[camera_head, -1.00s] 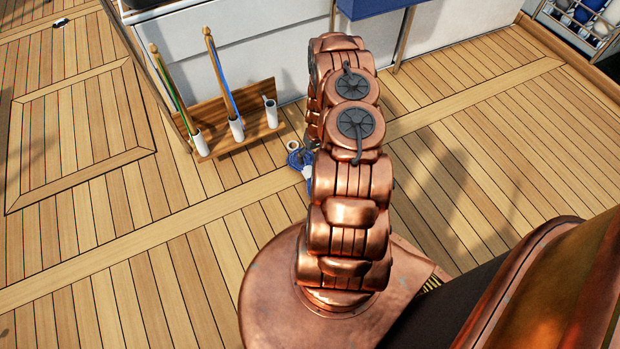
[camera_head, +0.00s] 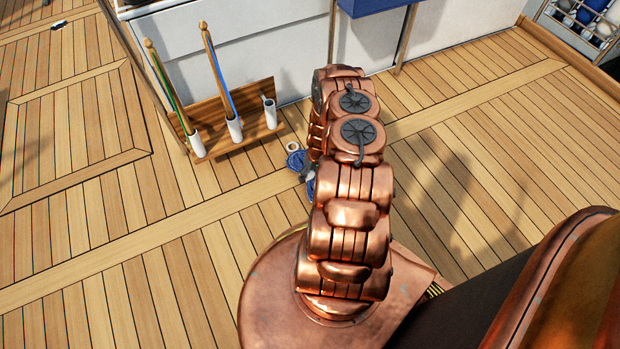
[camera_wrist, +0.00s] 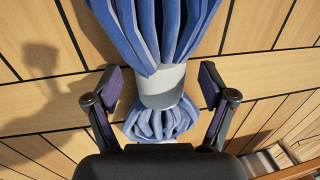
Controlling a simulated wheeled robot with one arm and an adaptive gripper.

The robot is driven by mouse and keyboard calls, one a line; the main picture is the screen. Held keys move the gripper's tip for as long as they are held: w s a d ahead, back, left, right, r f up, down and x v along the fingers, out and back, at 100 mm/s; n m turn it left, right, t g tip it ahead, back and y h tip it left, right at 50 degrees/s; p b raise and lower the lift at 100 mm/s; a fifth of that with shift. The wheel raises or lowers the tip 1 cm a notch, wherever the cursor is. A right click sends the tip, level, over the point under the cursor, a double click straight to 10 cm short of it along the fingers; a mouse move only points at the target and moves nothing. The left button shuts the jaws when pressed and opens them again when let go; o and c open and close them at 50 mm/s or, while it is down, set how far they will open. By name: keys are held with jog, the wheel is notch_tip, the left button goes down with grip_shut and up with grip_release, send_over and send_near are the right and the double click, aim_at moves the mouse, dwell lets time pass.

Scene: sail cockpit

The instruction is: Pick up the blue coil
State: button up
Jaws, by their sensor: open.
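The blue coil (camera_wrist: 165,30) is a bundle of blue strands gathered by a pale grey band (camera_wrist: 163,88), with a smaller blue loop below the band. It fills the upper middle of the wrist view. In the head view the coil (camera_head: 296,159) lies on the deck, partly hidden by my arm. My gripper (camera_wrist: 160,82) is open, with one finger on each side of the pale band. Gaps show between the fingers and the band. The gripper itself is hidden in the head view.
A wooden rack (camera_head: 232,119) with white tubes and two upright poles stands at the white wall, left of the coil. Open plank deck (camera_head: 110,235) extends to the left and right.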

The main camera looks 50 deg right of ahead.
jog(key=shift+f, duration=0.45)
jog(key=shift+c, duration=0.5)
grip_shut()
